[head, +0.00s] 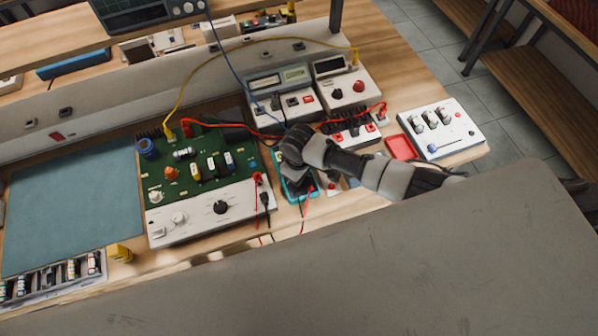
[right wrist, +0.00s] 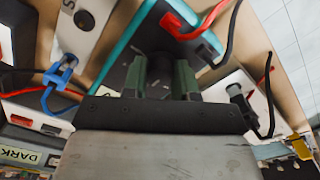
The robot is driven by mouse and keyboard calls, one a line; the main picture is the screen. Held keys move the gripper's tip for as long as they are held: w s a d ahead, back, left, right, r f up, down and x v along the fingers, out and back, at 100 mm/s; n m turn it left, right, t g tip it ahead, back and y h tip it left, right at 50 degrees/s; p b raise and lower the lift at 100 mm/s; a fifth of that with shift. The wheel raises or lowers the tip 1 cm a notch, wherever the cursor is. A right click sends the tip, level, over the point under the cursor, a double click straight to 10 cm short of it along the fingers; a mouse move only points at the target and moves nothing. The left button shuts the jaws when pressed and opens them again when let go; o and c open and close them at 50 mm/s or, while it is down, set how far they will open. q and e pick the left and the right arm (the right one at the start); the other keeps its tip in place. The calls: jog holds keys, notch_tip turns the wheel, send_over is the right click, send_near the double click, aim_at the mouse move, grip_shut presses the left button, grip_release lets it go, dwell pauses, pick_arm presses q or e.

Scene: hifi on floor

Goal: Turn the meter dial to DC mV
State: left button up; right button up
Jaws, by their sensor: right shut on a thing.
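The meter (head: 289,190) is a teal-edged handheld unit with a dark grey face, lying on the bench right of the green circuit board. My right gripper (head: 294,160) reaches over it from the right and covers its upper part. In the right wrist view the meter (right wrist: 117,58) lies under the two dark green fingers of my right gripper (right wrist: 161,75), which point down at its face. The fingers are shut on the dial, which they hide. The dial's setting and markings cannot be read. Red and black leads plug into one end of the meter. My left gripper is not in view.
A green circuit board (head: 208,150) with a white control panel stands left of the meter. Bench instruments (head: 283,78) with blue, yellow and red leads stand behind. A red tray (head: 401,147) and a white parts tray (head: 460,139) lie right. A teal mat (head: 70,205) is clear.

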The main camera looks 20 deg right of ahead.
dwell(0.4)
jog(key=o, duration=0.9)
jog(key=shift+o, duration=0.2)
jog(key=shift+r, duration=0.15)
notch_tip(320, 180, up, 11)
jog(key=b, duration=0.1)
jog(key=shift+f, duration=0.2)
jog(key=shift+a, duration=0.1)
